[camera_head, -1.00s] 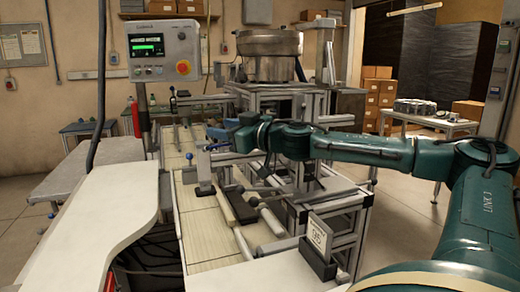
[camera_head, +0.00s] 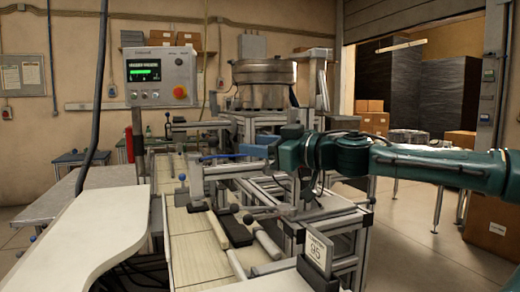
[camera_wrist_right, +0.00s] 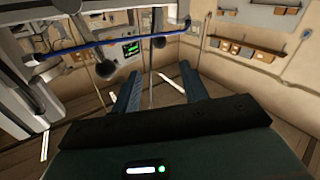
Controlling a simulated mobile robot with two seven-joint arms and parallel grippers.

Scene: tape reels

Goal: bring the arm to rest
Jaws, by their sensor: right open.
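My right arm (camera_head: 420,165), teal, comes in from the right edge in the head view and reaches level across the middle. My right gripper (camera_head: 250,150) is at its left end, with blue fingers, above the metal frame of the workstation. In the right wrist view the two blue fingers of the right gripper (camera_wrist_right: 160,88) stand apart with nothing between them. A blue bar (camera_wrist_right: 105,42) crosses beyond the fingertips; I cannot tell how far off it is. My left gripper is not in view.
A control panel (camera_head: 161,77) stands at the left. A metal bowl (camera_head: 264,82) sits behind the arm. The aluminium frame (camera_head: 345,235) with a small sign (camera_head: 318,250) lies below the arm. A white worktop (camera_head: 85,235) is at front left. A cardboard box (camera_head: 490,222) stands at right.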

